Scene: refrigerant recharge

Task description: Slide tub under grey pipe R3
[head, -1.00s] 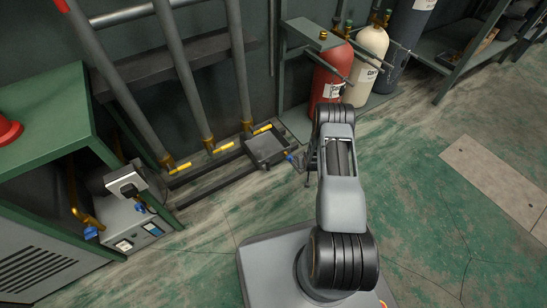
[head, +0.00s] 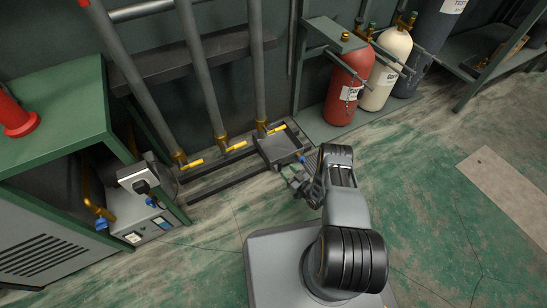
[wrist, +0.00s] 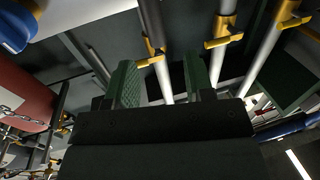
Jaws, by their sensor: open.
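The tub (head: 277,148) is a shallow dark grey tray in the head view. It sits on the low dark rack by the foot of the rightmost of three grey pipes (head: 260,70), and a blue part (head: 301,158) shows at its right side. I cannot read which pipe is R3. My gripper (head: 291,175) is open and empty, low in front of the tub's near right side and seemingly apart from it. In the wrist view, its green-padded fingers (wrist: 160,82) are spread, with pipes and yellow valves beyond. A pale surface and a blue part at top left may be the tub.
Yellow valve handles (head: 237,146) stick out at the pipe feet. A red cylinder (head: 347,88) and a cream cylinder (head: 389,65) stand on a shelf to the right. A green cabinet (head: 60,115) with a meter is at left.

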